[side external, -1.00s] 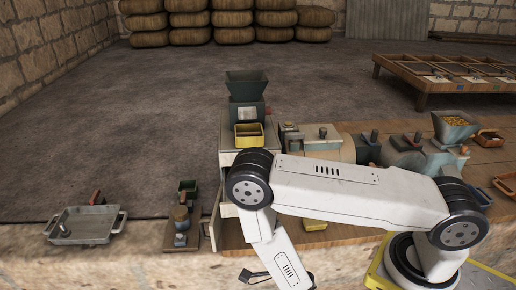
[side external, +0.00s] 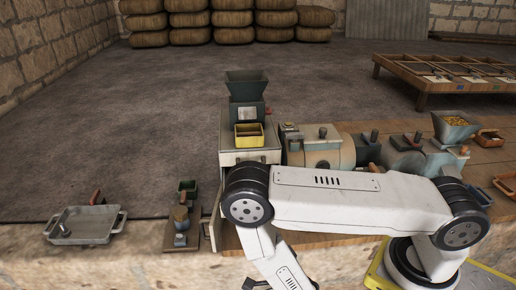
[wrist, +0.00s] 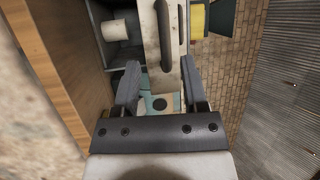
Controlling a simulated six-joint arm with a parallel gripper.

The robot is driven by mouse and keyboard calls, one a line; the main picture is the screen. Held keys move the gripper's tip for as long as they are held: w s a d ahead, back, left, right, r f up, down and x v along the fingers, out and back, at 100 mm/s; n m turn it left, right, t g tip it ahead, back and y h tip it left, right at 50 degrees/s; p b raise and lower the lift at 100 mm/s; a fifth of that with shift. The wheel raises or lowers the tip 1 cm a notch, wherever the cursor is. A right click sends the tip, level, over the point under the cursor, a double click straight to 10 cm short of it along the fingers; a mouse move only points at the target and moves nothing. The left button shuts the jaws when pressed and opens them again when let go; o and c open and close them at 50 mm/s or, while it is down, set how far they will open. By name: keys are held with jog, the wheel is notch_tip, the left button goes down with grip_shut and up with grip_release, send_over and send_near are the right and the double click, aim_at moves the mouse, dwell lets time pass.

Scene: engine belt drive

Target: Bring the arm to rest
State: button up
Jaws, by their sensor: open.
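My gripper (wrist: 158,72) is open in the wrist view, with its two grey fingers apart. Between and beyond the fingers are a pale slotted panel (wrist: 168,45) and a pale teal surface with a dark round spot. No held part shows between the fingers. In the side view my white arm is bent across the front of the bench, its forearm pointing down. Only a dark bit of the gripper (side external: 250,283) shows at the bottom edge, beside the forearm.
A machine with a dark green hopper (side external: 246,88) and yellow bin (side external: 249,135) stands behind my arm. Drive machinery (side external: 320,146) is right of it. A metal tray (side external: 84,228) and small fixture (side external: 181,222) lie left. A white cylinder (wrist: 115,28) is near the left finger.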

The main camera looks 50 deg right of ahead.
jog(key=w+a+r+n+g+y, duration=0.3)
jog(key=w+n+g+y, duration=0.2)
jog(key=n+g+y, duration=0.4)
jog(key=s+d+r+n+g+h, duration=0.1)
jog(key=s+d+r+n+g, duration=0.5)
jog(key=s+r+n, duration=0.3)
notch_tip(320, 180, up, 2)
jog(key=d+n, duration=0.1)
jog(key=n, duration=0.2)
jog(key=shift+s+d+r+n, duration=0.15)
jog(key=shift+d+r+n, duration=0.1)
jog(key=shift+d+n, duration=0.05)
